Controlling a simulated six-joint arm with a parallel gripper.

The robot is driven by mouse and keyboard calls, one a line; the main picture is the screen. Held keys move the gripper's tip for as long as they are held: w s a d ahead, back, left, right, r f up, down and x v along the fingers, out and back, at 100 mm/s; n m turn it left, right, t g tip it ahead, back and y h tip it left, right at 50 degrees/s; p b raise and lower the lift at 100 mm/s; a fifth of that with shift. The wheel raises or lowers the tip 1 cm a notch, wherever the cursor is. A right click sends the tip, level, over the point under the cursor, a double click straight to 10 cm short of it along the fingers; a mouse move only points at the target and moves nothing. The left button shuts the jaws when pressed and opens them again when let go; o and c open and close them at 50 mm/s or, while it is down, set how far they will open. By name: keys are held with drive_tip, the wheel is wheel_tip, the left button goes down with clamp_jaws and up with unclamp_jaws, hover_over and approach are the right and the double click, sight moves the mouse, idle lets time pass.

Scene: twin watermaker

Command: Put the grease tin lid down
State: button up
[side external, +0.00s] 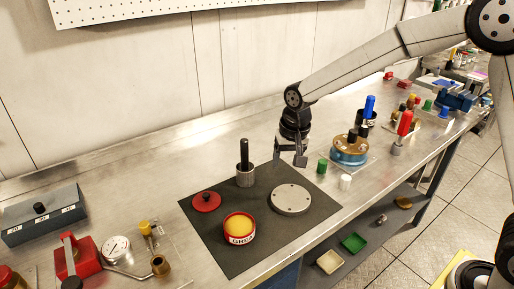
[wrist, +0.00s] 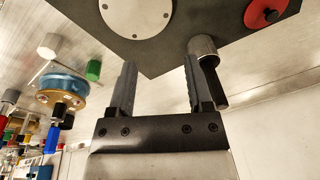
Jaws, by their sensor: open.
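The red grease tin lid (side external: 206,201) lies flat on the dark mat (side external: 228,262), with its small black knob upward. It also shows at the top right of the wrist view (wrist: 262,14). The open grease tin (side external: 239,231) stands on the mat to the right of and nearer than the lid, its yellow grease showing. My gripper (side external: 291,159) is open and empty over the mat's back right edge, well to the right of the lid. In the wrist view nothing is between its two fingers (wrist: 157,72).
A grey cup with a black handle (side external: 245,176) stands on the mat between my gripper and the lid. A grey disc (side external: 291,199) lies on the mat's right. Green (side external: 322,166) and white (side external: 345,182) cylinders and a blue-and-brass part (side external: 350,152) stand to the right.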

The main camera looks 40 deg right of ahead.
drive_tip(key=s+d+f+n, duration=0.1)
drive_tip(key=s+d+n, duration=0.1)
drive_tip(key=s, duration=0.7)
drive_tip(key=s+d+f+n+t, duration=0.1)
drive_tip(key=s+d+f+n, duration=0.1)
drive_tip(key=s, duration=0.7)
drive_tip(key=shift+d+f+n, duration=0.2)
drive_tip(key=shift+d+n, duration=0.3)
drive_tip(key=shift+d, duration=0.7)
